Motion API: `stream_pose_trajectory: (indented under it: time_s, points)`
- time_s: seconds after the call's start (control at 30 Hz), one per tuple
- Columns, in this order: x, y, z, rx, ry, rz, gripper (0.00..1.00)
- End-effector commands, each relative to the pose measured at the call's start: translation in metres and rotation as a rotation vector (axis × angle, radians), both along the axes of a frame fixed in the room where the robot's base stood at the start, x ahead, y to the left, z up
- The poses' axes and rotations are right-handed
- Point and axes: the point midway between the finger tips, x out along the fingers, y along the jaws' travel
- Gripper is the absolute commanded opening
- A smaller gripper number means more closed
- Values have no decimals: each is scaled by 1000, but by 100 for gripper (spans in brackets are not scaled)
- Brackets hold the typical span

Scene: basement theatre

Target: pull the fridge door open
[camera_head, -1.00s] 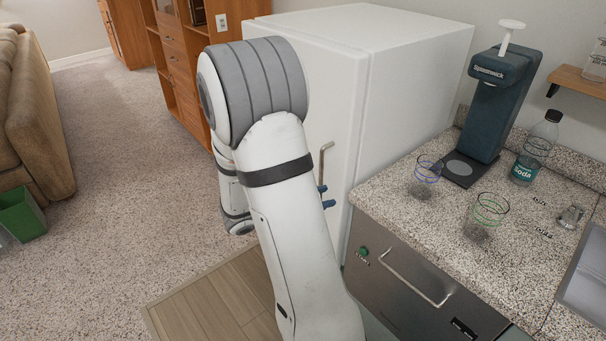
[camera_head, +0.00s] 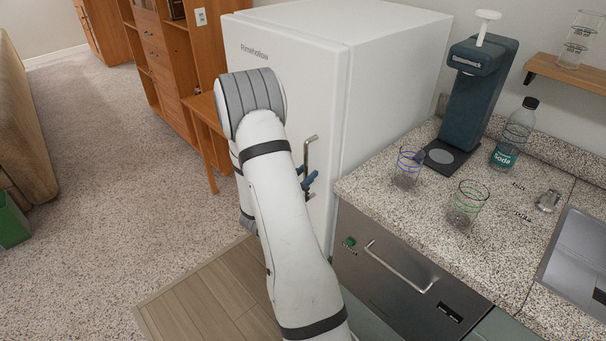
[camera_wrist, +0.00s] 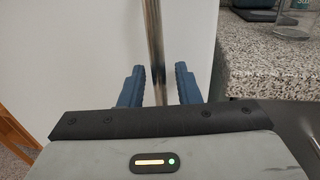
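The white fridge (camera_head: 390,80) stands behind my arm, and its door (camera_head: 310,90) looks shut. A vertical metal handle (camera_head: 306,155) is on the door's right side, and it also shows in the wrist view (camera_wrist: 154,45). My gripper (camera_head: 308,182) is at the lower part of the handle. In the wrist view my gripper (camera_wrist: 158,88) has its two blue fingers apart, one on each side of the handle bar, with a visible gap on both sides. My arm hides part of the door's lower left.
A speckled counter (camera_head: 385,190) stands right of the fridge, with a dispenser (camera_head: 475,95), a soda bottle (camera_head: 507,150) and glasses (camera_head: 467,205). A steel drawer front (camera_head: 385,265) is below. A wooden cabinet (camera_head: 160,60) stands left of the fridge.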

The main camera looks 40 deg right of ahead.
Motion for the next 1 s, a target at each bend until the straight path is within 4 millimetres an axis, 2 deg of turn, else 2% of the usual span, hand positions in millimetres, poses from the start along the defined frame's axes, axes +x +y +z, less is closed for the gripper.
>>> stream_pose_trajectory:
  time_s: [0.3, 0.67, 1.0]
  points:
    - [1, -4, 0, 0, -1, -1, 30]
    - [0, -4, 0, 0, -1, -2, 0]
    - [0, -5, 0, 1, 0, -3, 0]
